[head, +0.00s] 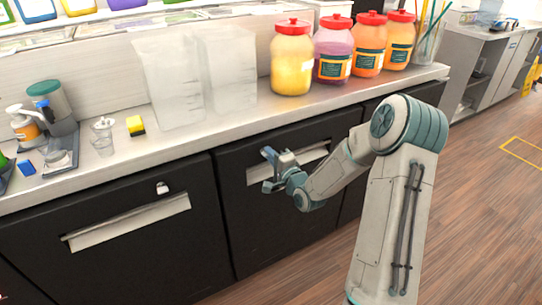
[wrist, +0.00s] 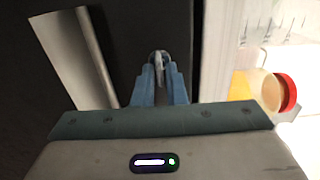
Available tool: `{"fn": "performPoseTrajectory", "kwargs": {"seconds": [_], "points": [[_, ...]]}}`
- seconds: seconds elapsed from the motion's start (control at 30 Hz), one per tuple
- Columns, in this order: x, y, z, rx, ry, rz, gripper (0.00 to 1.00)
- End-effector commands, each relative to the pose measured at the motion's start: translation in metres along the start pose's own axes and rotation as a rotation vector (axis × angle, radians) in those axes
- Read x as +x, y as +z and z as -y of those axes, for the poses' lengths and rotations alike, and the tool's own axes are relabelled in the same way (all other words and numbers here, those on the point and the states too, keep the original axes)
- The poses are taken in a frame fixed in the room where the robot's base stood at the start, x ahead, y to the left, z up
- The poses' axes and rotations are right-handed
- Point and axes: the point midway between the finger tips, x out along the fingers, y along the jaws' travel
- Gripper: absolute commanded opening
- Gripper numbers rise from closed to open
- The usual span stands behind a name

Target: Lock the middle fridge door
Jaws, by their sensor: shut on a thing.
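The middle fridge door (head: 250,215) is a black panel under the counter and looks closed. Its pale handle (head: 314,158) is partly hidden by my gripper (head: 269,168), which is at the door's upper part. In the wrist view, my gripper (wrist: 159,72) has its blue fingers close together on a small silvery lock key (wrist: 158,56) on the dark door. The key lies between the fingertips, so its lower part and exact turn are hard to see. The door handle (wrist: 75,55) is at the left there, apart from the fingers.
The left door (head: 105,260) has its own lock (head: 162,188) and handle (head: 130,222). The counter (head: 225,125) overhangs the doors, with clear pitchers (head: 168,80) and red-lidded jars (head: 291,60) on it. Wooden floor (head: 475,215) is free at the right.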

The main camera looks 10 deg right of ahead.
Motion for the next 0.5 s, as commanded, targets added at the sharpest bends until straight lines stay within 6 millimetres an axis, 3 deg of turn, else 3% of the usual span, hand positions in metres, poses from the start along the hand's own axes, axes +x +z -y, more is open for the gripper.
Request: {"fn": "performPoseTrajectory", "kwargs": {"seconds": [0.13, 0.17, 0.2, 0.5], "points": [[0.0000, 0.0006, -0.0002, 0.000, 0.000, 0.001, 0.00], [0.0000, 0.0006, -0.0002, 0.000, 0.000, 0.001, 0.20], [0.0000, 0.0005, -0.0002, 0.000, 0.000, 0.001, 0.27], [-0.0013, 0.0000, -0.0002, -0.001, 0.000, 0.000, 0.27]]}}
